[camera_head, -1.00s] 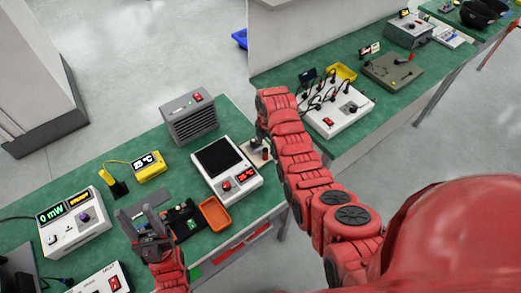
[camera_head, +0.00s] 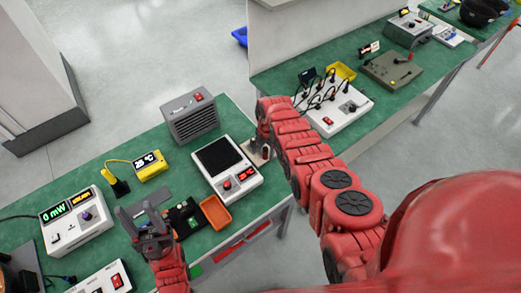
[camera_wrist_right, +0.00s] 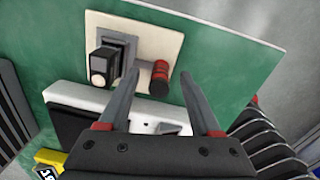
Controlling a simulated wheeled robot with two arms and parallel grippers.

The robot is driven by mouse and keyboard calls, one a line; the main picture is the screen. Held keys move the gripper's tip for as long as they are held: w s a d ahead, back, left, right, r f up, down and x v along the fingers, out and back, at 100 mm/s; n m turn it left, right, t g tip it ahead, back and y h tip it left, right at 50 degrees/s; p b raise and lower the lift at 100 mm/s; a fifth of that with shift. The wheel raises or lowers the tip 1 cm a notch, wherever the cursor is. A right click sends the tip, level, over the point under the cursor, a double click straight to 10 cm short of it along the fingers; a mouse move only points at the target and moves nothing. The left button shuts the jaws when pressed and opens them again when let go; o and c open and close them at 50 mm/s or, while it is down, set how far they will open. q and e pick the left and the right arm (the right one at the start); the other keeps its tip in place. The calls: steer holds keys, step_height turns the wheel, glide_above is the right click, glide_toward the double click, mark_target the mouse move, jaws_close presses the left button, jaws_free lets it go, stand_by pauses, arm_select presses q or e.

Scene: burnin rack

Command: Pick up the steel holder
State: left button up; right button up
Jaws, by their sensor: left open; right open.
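A cream plate (camera_wrist_right: 180,40) lies on the green bench in the right wrist view. On it stand a dark metal block (camera_wrist_right: 104,64) with a pale round face, on a grey base, and a small red-and-black cylinder (camera_wrist_right: 159,80). The block looks most like the steel holder, but I cannot be sure. My right gripper (camera_wrist_right: 159,74) is open, its fingers pointing at the plate. The cylinder shows between the fingertips and the block beside the left one; contact cannot be told. In the head view my right arm partly hides the plate (camera_head: 258,158). My left gripper (camera_head: 140,215) is open over the near bench.
A white hotplate-like unit (camera_head: 227,170) stands beside the plate, with a grey vented box (camera_head: 190,118) behind it. An orange tray (camera_head: 215,213), yellow meter (camera_head: 150,166) and white power meter (camera_head: 76,222) share the bench. A second bench (camera_head: 300,75) stands beyond a gap.

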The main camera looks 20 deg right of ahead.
jaws_close()
steer(key=shift+r, duration=0.25)
stand_by(0.4)
